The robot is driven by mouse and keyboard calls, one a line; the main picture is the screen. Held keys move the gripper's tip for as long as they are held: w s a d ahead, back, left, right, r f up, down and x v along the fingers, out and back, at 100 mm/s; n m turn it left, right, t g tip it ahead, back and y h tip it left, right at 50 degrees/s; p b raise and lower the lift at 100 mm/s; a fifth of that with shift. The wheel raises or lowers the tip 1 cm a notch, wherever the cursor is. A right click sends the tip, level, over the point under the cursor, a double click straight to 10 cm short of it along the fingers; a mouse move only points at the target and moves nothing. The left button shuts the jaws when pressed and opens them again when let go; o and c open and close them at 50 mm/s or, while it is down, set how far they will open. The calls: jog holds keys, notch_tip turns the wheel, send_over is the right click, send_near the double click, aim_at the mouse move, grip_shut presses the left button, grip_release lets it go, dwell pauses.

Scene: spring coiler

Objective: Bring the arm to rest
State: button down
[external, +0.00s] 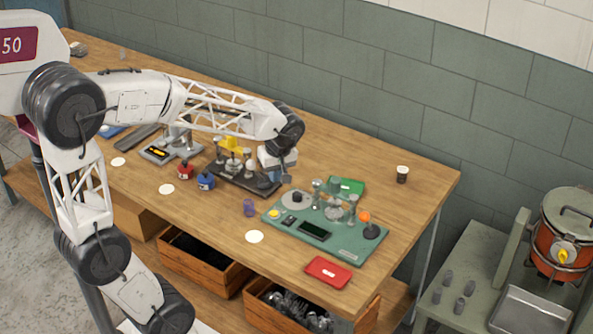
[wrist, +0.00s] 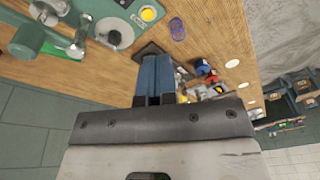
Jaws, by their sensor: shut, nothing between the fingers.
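My gripper (external: 286,180) hangs above the wooden bench in the external view, between the dark fixture and the green machine base. In the wrist view my gripper (wrist: 154,62) shows two blue fingers pressed together, with nothing between them. My arm reaches across from the left, over the bench, with the wrist bent downward. The green machine (external: 325,236) stands to the right of my gripper and carries posts, round discs and a small display. It also shows at the top left of the wrist view (wrist: 92,8).
A dark fixture (external: 238,178) with a yellow part stands close to the left of my gripper.

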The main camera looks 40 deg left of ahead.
jog(key=s+a+r+m+t+h, duration=0.1)
jog(key=s+a+r+m, duration=0.1)
jog(key=s+m, duration=0.4)
jog(key=s+a+r+m+t+h, duration=0.1)
jog(key=s+a+r+m, duration=0.1)
jog(key=s+m, duration=0.4)
jog(key=shift+s, duration=2.2)
jog(key=shift+a, duration=0.1)
dwell(0.9)
